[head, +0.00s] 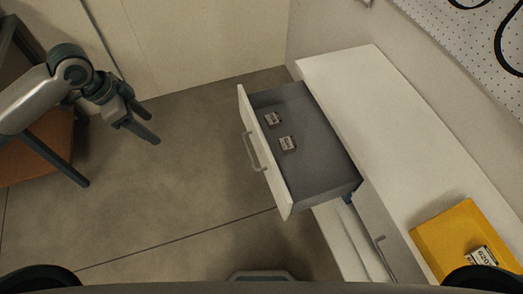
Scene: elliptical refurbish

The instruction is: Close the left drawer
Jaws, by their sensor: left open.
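The left drawer (264,156) is pulled out from the white cabinet (372,110), with its white front facing left. A grey bar handle (252,151) is fixed on that front. The grey inside of the drawer holds two small labelled boxes. My left gripper (146,134) is at the upper left, over open floor, well to the left of the handle and touching nothing. Its two fingers are apart and empty. My right gripper is not in view.
A second drawer front with a grey handle (383,258) sits at the lower right. A yellow tray (450,238) with a box lies on the cabinet top. A brown piece of furniture (40,150) stands at the left. Floor between it and the drawer is clear.

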